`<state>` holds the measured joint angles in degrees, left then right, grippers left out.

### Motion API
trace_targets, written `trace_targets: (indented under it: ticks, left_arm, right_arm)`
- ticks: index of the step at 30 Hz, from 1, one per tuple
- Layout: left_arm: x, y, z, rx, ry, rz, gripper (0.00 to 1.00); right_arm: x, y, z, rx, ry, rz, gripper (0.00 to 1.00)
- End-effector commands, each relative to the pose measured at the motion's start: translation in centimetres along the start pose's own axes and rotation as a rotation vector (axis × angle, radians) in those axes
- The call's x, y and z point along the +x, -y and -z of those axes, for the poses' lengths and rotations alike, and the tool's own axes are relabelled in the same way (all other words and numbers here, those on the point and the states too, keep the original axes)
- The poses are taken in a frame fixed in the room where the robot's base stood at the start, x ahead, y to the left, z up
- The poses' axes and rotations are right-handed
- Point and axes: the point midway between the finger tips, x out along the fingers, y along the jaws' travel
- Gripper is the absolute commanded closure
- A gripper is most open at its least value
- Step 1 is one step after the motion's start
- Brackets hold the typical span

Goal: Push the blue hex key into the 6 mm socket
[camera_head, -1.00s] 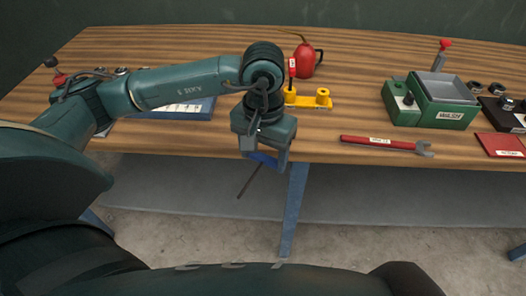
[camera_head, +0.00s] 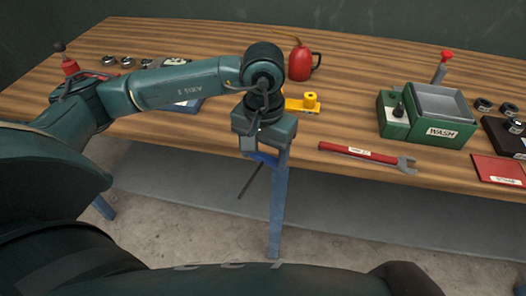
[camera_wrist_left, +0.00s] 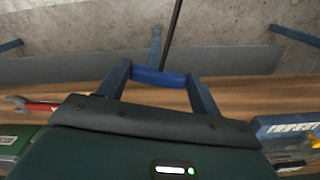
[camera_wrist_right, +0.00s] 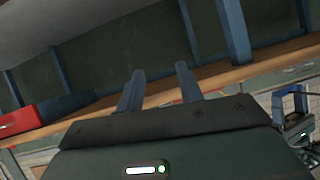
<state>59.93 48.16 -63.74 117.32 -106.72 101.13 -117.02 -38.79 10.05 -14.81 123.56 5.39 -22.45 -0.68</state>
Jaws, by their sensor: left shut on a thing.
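The hex key has a blue handle (camera_head: 264,158) and a thin dark shaft (camera_head: 252,180). My left gripper (camera_head: 262,157) points down in front of the bench's front edge and is shut on the blue handle. In the left wrist view the handle (camera_wrist_left: 158,77) lies crosswise between both fingers, and the shaft (camera_wrist_left: 173,35) sticks out away from the gripper over the floor. My right gripper (camera_wrist_right: 160,70) shows only in its own wrist view, with fingers apart and nothing between them. I cannot make out a 6 mm socket; my left arm covers part of the bench.
A yellow block (camera_head: 301,108) is partly behind my left gripper. A blue case (camera_head: 186,106) lies partly under my arm. A red can (camera_head: 300,63), a red-handled wrench (camera_head: 358,153), a green wash box (camera_head: 437,128) and a red booklet (camera_head: 497,170) are on the wooden bench (camera_head: 230,60).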

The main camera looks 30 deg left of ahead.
Motion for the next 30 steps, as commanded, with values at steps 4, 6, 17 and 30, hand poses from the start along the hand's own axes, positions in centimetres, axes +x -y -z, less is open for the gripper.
trace_targets:
  ticks: [4, 6, 17, 30]
  left_arm:
    - [0.0, -1.3, 3.6, -0.007, -0.103, 0.001, 0.58]
    - [0.0, -1.8, 5.5, -0.002, -0.165, 0.000, 0.58]
    - [-3.1, -2.1, 17.1, 0.188, -0.702, -0.063, 0.58]
    - [-9.6, -0.2, 23.6, 0.459, -1.244, -0.341, 0.58]
  right_arm:
    - [-0.2, 0.0, 0.4, -0.005, 0.000, -0.002, 0.64]
    - [-0.3, 0.1, 0.6, -0.008, 0.001, -0.002, 0.64]
    - [-0.7, 0.1, 0.6, -0.028, 0.023, -0.008, 0.64]
    - [-1.2, 0.1, 1.5, -0.052, 0.027, -0.013, 0.64]
